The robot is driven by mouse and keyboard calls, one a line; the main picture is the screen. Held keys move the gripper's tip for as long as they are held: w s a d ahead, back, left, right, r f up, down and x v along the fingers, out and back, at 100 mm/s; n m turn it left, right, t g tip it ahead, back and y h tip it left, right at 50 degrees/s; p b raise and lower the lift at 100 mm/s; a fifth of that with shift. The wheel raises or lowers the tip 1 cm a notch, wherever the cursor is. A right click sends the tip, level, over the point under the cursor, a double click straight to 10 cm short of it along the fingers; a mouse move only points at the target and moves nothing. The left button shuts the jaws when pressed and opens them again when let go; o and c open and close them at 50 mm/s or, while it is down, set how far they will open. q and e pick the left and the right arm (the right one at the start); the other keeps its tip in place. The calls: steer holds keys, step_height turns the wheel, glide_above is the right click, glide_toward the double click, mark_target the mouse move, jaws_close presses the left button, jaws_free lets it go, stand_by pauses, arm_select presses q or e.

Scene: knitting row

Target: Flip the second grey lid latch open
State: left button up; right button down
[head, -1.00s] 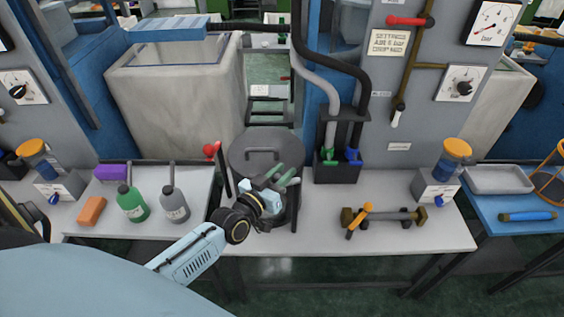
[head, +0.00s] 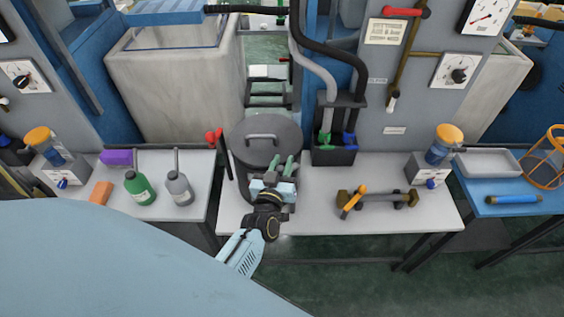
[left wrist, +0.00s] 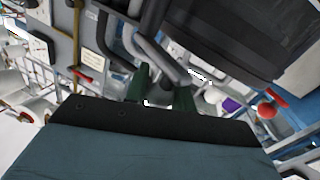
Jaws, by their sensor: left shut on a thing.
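The pot (head: 240,178) stands on the light bench with its round dark grey lid (head: 262,130) lying flat on top; the lid has a bar handle. In the left wrist view the pot's dark side (left wrist: 255,40) fills the upper right. My left gripper (head: 284,166) is at the pot's front right edge, its green fingers pointing away from me. In the left wrist view the gripper (left wrist: 160,92) is closed around a grey bar, apparently the grey lid latch (left wrist: 158,62). The fingers and wrist hide most of the latch in the head view. My right gripper is not in view.
A red-knobbed lever (head: 212,138) stands left of the pot. A black holder with hoses (head: 334,157) is behind to the right. A brass-ended bar with an orange handle (head: 378,199) lies on the right. Green (head: 139,188) and grey (head: 179,188) bottles stand left.

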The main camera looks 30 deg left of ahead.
arm_select(q)
steer(key=o, duration=1)
steer(key=v, duration=1.3)
steer(key=shift+s+d, duration=0.1)
steer(key=shift+s, duration=0.05)
